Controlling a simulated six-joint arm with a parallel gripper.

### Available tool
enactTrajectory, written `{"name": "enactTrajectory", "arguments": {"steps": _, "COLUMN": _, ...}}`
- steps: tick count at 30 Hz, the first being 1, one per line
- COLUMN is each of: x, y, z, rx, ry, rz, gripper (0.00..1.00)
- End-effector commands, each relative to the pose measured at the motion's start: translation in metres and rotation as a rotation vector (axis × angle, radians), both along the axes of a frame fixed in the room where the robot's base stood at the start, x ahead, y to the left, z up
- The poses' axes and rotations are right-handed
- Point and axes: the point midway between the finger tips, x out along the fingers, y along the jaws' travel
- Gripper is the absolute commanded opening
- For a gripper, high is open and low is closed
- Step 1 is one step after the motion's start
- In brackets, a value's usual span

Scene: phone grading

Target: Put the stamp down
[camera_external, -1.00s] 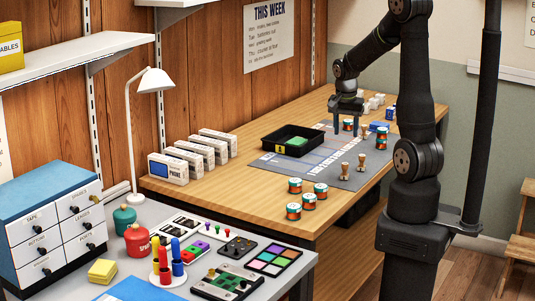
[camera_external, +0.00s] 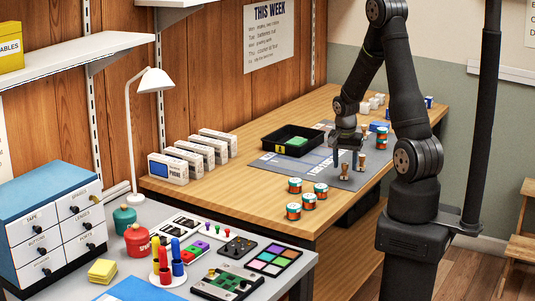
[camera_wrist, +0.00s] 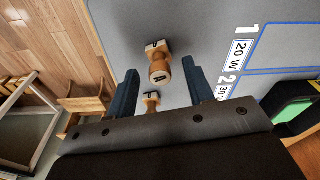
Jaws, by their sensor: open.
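Small wooden stamps with round handles stand upright on the grey mat (camera_external: 268,163). The nearest stamp (camera_external: 344,173) is just below my gripper (camera_external: 346,162) in the external view; another stamp (camera_external: 361,162) stands slightly right of it. In the wrist view my gripper (camera_wrist: 160,66) is open, its two dark fingers apart. One stamp (camera_wrist: 159,66), with a dark mark on its handle end, appears between the fingertips. A second stamp (camera_wrist: 151,101) appears lower, nearer the palm. I cannot tell whether the fingers touch either stamp.
Several striped jars (camera_external: 309,201) stand at the front left of the mat. White boxes (camera_external: 168,170) line the wall. Blue-framed printed areas (camera_wrist: 290,42) on the mat are free.

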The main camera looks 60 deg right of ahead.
Motion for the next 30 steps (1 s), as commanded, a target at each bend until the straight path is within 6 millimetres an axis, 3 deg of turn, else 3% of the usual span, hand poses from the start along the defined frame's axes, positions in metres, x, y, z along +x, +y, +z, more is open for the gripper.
{"name": "enactTrajectory", "arguments": {"steps": 5, "x": 0.0, "y": -0.002, "z": -0.015, "rx": 0.001, "ry": -0.001, "rz": 0.0, "gripper": 0.48}}
{"name": "enactTrajectory", "arguments": {"steps": 13, "x": 0.001, "y": -0.002, "z": -0.016, "rx": -0.001, "ry": -0.002, "rz": 0.0, "gripper": 0.48}}
{"name": "enactTrajectory", "arguments": {"steps": 21, "x": 0.001, "y": -0.002, "z": -0.016, "rx": 0.0, "ry": -0.002, "rz": 0.0, "gripper": 0.0}}
{"name": "enactTrajectory", "arguments": {"steps": 30, "x": 0.001, "y": -0.002, "z": -0.015, "rx": -0.001, "ry": -0.002, "rz": 0.0, "gripper": 0.0}}
